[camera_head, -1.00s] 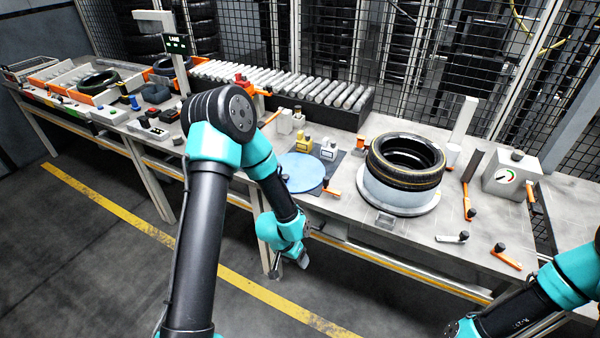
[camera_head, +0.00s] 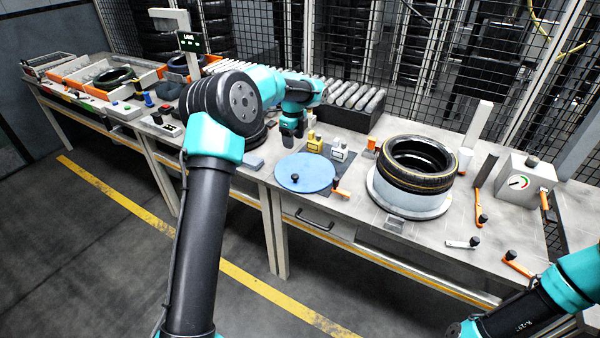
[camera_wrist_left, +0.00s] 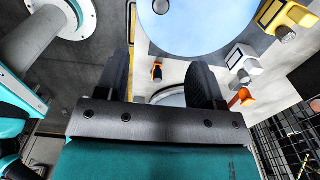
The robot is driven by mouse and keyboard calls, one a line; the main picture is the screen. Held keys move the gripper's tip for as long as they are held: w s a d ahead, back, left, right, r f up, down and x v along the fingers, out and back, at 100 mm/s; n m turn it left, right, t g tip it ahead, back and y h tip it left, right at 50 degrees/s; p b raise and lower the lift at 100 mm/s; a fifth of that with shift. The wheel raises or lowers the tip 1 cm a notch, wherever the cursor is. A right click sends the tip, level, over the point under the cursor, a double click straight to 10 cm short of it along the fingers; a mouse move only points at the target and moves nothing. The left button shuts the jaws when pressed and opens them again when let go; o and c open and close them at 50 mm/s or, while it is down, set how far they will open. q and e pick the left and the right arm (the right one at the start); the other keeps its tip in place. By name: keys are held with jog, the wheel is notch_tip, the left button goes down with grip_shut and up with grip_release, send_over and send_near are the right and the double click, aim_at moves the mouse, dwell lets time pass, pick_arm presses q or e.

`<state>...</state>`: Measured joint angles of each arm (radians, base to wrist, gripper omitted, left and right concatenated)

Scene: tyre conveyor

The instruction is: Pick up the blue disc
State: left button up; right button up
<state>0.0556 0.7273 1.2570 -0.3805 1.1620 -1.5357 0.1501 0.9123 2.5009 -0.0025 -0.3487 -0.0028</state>
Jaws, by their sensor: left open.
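A yellow block (camera_head: 314,144) and a grey block (camera_head: 338,152) stand behind the disc. An orange-handled lever (camera_head: 341,189) is at its right front. A tyre (camera_head: 416,164) rests on a round stand to the right. Rollers (camera_head: 352,94) run along the back.

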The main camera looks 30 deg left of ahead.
dwell(0.3)
pick_arm(q)
send_over(295, 175)
notch_tip(295, 175, down, 11)
jog(key=shift+s+a+r, duration=0.1)
jog(key=shift+s, duration=0.05)
jog(key=shift+f, duration=0.65)
jog(key=shift+f, duration=2.6)
jog(key=shift+c, duration=0.2)
jog(key=c, duration=1)
